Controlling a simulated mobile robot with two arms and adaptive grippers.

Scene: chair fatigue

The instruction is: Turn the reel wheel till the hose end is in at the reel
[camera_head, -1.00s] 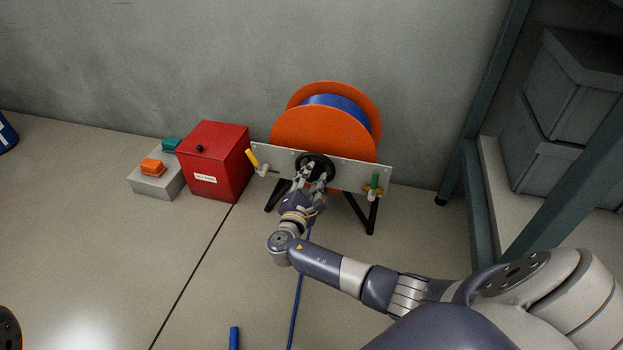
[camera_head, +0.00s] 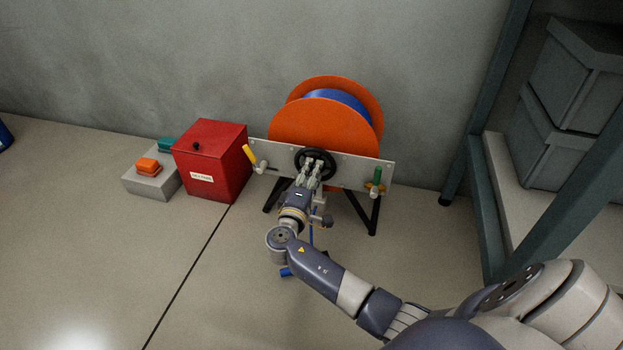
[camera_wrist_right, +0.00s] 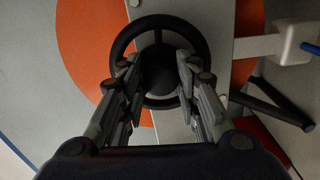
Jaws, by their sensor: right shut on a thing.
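The orange reel (camera_head: 320,122) with blue hose wound on it stands behind a grey panel (camera_head: 350,172). The black reel wheel (camera_head: 318,150) is on the panel's front. My right gripper (camera_head: 313,164) is shut on the wheel, its fingers at the wheel's middle. In the right wrist view the fingers (camera_wrist_right: 157,70) lie either side of the dark hub, inside the wheel's rim (camera_wrist_right: 160,22). The blue hose end (camera_head: 287,272) lies on the floor in front of the reel, partly hidden by my right arm. My left gripper is not in view.
A yellow-handled valve (camera_head: 250,156) and a green-handled one (camera_head: 376,178) sit at the panel's ends. A red box (camera_head: 211,162) and a grey box with an orange button (camera_head: 148,166) stand left. Shelving (camera_head: 478,200) stands right. The front left floor is clear.

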